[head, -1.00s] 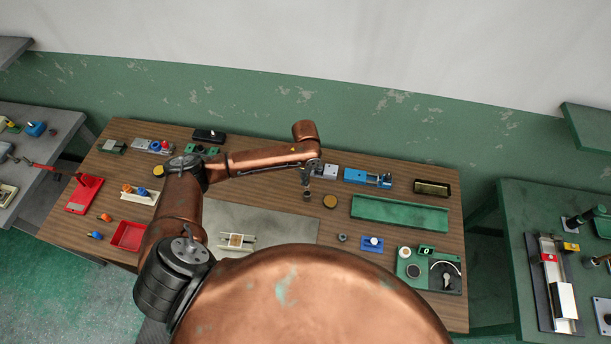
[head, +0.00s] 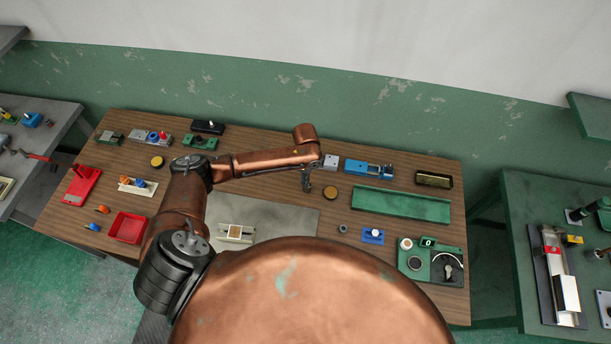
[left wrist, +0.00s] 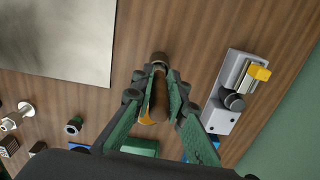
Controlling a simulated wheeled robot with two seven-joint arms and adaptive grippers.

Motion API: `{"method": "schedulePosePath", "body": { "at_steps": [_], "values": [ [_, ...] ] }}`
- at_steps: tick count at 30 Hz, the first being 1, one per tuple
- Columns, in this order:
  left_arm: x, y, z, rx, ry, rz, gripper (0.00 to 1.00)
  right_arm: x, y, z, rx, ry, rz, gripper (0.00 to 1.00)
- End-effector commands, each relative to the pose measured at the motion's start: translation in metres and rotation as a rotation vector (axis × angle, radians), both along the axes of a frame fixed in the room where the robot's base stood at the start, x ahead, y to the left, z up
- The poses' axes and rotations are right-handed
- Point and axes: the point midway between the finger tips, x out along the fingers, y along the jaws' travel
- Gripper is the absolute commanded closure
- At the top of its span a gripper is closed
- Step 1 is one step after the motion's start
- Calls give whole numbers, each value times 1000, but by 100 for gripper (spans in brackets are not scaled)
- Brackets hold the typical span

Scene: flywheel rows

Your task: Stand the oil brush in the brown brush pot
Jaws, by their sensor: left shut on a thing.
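My left gripper (head: 305,188) points down at the middle of the table and also shows in the left wrist view (left wrist: 157,80). It is shut on the oil brush (left wrist: 158,95), whose brown handle runs between the green fingers. A small dark brown round thing, apparently the brush pot (left wrist: 158,58), shows just past the fingertips, in line with the brush. I cannot tell whether the brush's lower end is inside it or above it. In the head view the gripper hides the pot. My right gripper is not in view.
A round mustard-brown disc (head: 331,193) lies right of the gripper. A grey block (head: 330,162) and a blue vice-like tool (head: 368,169) stand behind. A green tray (head: 401,205) lies right, a grey sheet (head: 280,215) left. My own arm covers part of the table.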

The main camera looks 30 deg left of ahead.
Motion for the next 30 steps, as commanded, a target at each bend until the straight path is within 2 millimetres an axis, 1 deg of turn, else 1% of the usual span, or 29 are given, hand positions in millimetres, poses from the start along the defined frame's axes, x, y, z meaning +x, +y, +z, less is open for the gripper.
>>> {"method": "schedulePosePath", "body": {
  "at_steps": [12, 13, 21, 27, 30],
  "values": [
    [0, 0, -3, 0, 0, 0, 100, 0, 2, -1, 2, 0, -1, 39],
    [0, 0, -3, 0, 0, 0, 85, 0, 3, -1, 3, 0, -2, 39],
    [0, 0, -3, 0, 0, 0, 67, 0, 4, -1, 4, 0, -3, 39],
    [0, 0, -3, 0, 0, 0, 67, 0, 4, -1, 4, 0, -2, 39],
    [0, 0, -1, 0, -1, 0, 67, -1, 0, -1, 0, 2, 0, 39]
  ]
}}
